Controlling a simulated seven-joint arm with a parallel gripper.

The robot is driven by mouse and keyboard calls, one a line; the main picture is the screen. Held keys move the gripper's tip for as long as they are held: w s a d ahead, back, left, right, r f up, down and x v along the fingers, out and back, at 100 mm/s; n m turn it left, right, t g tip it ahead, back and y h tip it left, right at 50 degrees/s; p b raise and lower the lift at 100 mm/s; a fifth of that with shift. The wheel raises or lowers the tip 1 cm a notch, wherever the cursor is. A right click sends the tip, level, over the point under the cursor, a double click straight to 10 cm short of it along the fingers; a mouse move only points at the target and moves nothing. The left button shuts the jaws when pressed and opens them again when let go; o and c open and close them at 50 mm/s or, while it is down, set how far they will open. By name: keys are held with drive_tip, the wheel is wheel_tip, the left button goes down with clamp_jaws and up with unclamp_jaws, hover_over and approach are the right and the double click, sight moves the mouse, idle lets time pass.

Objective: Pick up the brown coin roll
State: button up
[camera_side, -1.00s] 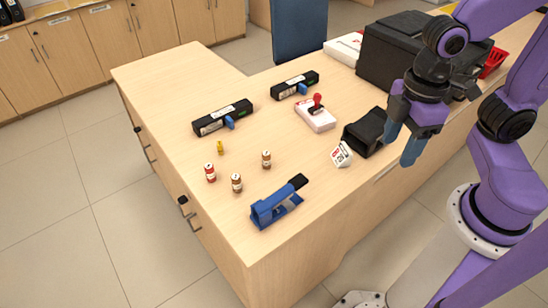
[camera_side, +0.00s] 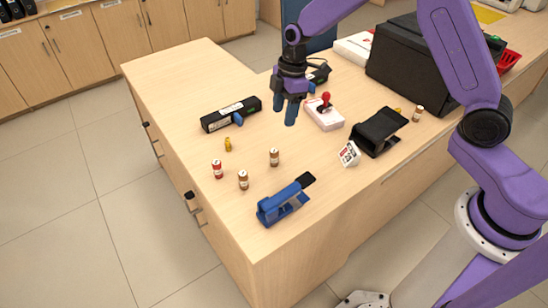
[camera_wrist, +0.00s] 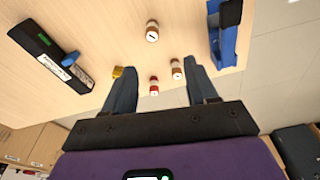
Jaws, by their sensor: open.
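Two brown coin rolls stand upright on the counter: one (camera_side: 274,157) nearer my gripper and one (camera_side: 243,180) farther left and closer to the front. They also show in the wrist view, the nearer brown roll (camera_wrist: 152,31) and the other brown roll (camera_wrist: 177,69). A third, similar brown roll (camera_side: 418,114) stands by the black holder. A red roll (camera_side: 217,169) and a small yellow roll-like item (camera_side: 228,144) stand to the left. My gripper (camera_side: 284,108) hangs above the counter, apart from the rolls, open and empty; its spread fingers show in the wrist view (camera_wrist: 157,68).
A blue dispenser-like tool (camera_side: 284,203) lies near the front edge. A black bar device (camera_side: 231,114) lies behind the rolls. A white box with a red-handled stamp (camera_side: 325,114), a black holder (camera_side: 378,130) and a white sign (camera_side: 349,154) stand to the right. The counter's left part is clear.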

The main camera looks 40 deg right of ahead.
sight(274, 150)
drive_tip(key=f, duration=0.4)
drive_tip(key=w+f, duration=0.1)
drive_tip(key=f, duration=0.3)
drive_tip(key=a+f, duration=0.1)
drive_tip(key=f, duration=0.3)
drive_tip(key=shift+w, duration=0.2)
drive_tip(key=shift+w+a+f, duration=0.1)
drive_tip(key=shift+a+f, duration=0.1)
drive_tip(key=shift+f, duration=0.8)
drive_tip(key=shift+w+a+f, duration=0.1)
drive_tip(key=shift+a+f, duration=0.15)
drive_tip(key=shift+f, duration=0.8)
drive_tip(key=shift+w+a+f, duration=0.1)
drive_tip(key=shift+a+f, duration=0.1)
drive_tip(key=shift+f, duration=0.8)
clamp_jaws()
